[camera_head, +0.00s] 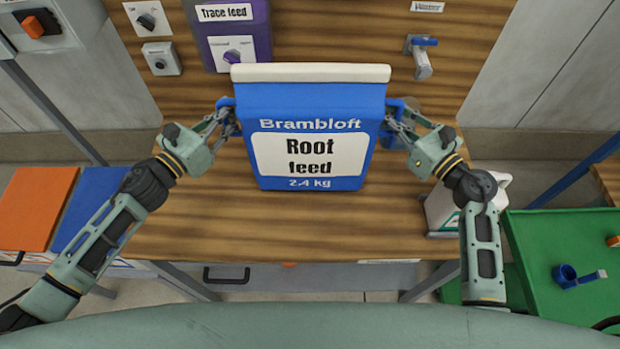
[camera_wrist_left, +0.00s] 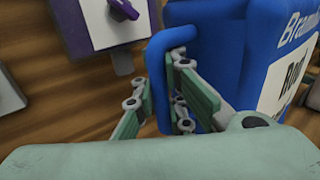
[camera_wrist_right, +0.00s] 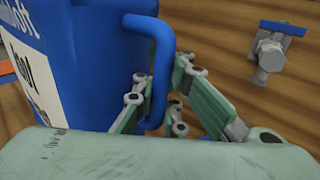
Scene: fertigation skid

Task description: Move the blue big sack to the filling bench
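The blue big sack (camera_head: 316,109), labelled "Brambloft Root feed 2.4 kg", is upright at the middle of the head view, with a pale top edge. It is in front of the wooden back panel, over the wooden bench top (camera_head: 215,225); I cannot tell whether its base touches the bench. My left gripper (camera_head: 229,115) is shut on the sack's left side handle (camera_wrist_left: 157,75). My right gripper (camera_head: 392,122) is shut on the right side handle (camera_wrist_right: 161,70). In both wrist views the fingers flank the handle closely.
A purple "Trace feed" unit (camera_head: 229,28) and a tap (camera_head: 422,58) are on the panel behind. A white container (camera_head: 440,207) stands right of the sack. A green tray (camera_head: 560,240) lies at right, orange (camera_head: 35,205) and blue lids at left. Bench top left of the sack is bare.

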